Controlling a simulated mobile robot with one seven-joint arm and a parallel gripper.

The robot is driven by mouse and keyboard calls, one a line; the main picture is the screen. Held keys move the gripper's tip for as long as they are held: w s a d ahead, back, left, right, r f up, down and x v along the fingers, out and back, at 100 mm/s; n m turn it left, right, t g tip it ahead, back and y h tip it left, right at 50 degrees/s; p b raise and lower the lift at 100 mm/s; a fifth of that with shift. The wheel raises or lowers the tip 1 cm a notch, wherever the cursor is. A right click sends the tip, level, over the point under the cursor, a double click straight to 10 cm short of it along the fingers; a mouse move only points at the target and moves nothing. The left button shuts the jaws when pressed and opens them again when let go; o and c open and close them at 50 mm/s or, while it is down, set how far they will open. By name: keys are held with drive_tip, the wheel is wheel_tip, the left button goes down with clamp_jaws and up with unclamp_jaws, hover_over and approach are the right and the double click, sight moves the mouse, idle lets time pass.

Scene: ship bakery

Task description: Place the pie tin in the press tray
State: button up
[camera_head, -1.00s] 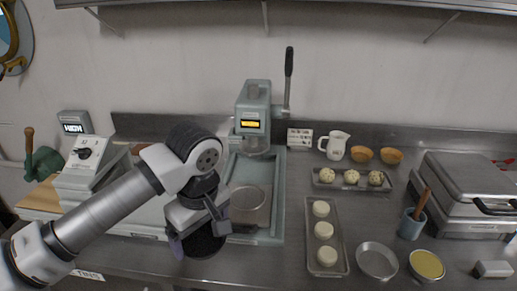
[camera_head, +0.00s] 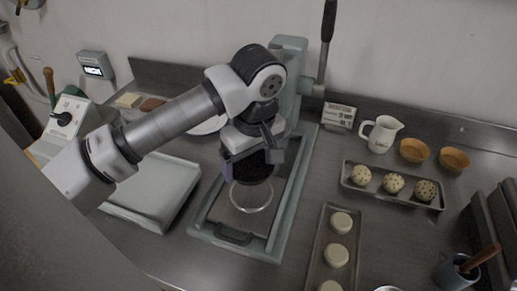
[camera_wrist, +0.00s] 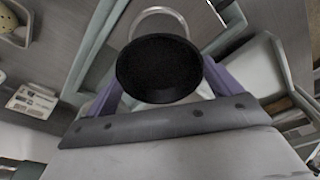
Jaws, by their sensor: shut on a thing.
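My gripper (camera_head: 252,168) is shut on a dark, round, shallow tin, which I take for the pie tin (camera_head: 250,166). In the wrist view the tin (camera_wrist: 159,68) sits between the two purple fingers, its black face toward the camera. The press tray (camera_head: 222,232) is a pale green frame at the foot of the lever press (camera_head: 290,50). My gripper and the tin are over the tray, seemingly a little above it. A pale ring (camera_head: 252,208) shows on the tray's plate just below the tin. My arm hides part of the press.
A flat grey-white slab (camera_head: 155,190) lies left of the press tray. To the right are a tray of dough pieces (camera_head: 318,250), a tray of speckled balls (camera_head: 350,185), a white jug (camera_head: 381,135) and two brown bowls (camera_head: 414,150).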

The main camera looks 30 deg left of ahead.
sight(250, 191)
drive_tip(key=shift+s+f+b, duration=0.1)
drive_tip(key=shift+f+b, duration=0.95)
drive_tip(key=shift+f, duration=2.2)
drive_tip(key=shift+f+b, duration=0.65)
drive_tip(key=shift+b, duration=0.15)
